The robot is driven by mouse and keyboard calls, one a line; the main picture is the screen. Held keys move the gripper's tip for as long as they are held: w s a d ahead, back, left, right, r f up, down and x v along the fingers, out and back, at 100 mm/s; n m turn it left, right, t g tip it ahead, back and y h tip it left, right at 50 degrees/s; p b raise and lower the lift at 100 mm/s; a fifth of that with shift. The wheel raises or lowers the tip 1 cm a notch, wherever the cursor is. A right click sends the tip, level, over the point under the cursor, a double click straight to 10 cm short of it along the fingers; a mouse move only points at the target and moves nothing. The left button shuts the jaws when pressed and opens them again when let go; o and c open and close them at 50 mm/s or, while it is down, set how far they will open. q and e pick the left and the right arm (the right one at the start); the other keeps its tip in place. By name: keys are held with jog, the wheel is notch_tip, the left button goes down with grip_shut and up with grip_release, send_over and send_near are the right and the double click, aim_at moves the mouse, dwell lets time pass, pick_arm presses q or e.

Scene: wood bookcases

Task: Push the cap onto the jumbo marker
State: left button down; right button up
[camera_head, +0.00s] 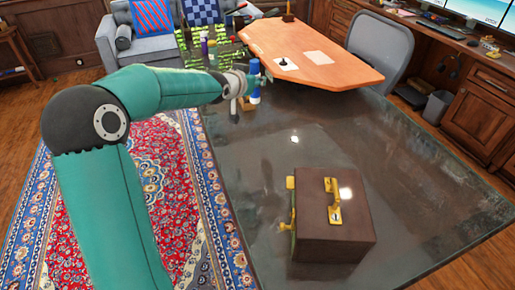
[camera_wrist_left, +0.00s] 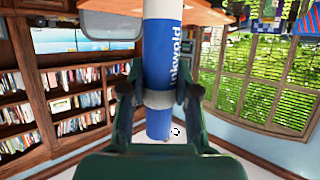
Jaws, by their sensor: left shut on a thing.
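My left gripper (camera_head: 250,84) is above the dark glossy table, near the close edge of a wooden board. It is shut on the blue-and-white jumbo marker (camera_head: 255,96), which stands about upright. In the left wrist view my left gripper (camera_wrist_left: 158,98) grips it around a pale band. The marker (camera_wrist_left: 163,58) there has a white upper part, a blue section with white lettering, and a blue end below the fingers. I cannot tell whether that blue end is the cap. No separate cap can be made out. My right gripper is not in view.
The glossy table (camera_head: 400,165) is mostly clear. A brown case (camera_head: 310,235) with brass fittings sits at its near side. The orange-brown board (camera_head: 345,72) lies at the far side, with a pale sheet on it. A small tan block (camera_head: 246,103) is below the gripper. A grey chair (camera_head: 383,45) stands behind.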

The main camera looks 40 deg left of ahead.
pick_arm(q)
notch_tip(320, 180, down, 16)
dwell(0.4)
jog(key=shift+r, duration=0.1)
jog(key=shift+f, duration=2.15)
jog(key=c, duration=0.8)
grip_release()
jog(key=shift+c, duration=0.2)
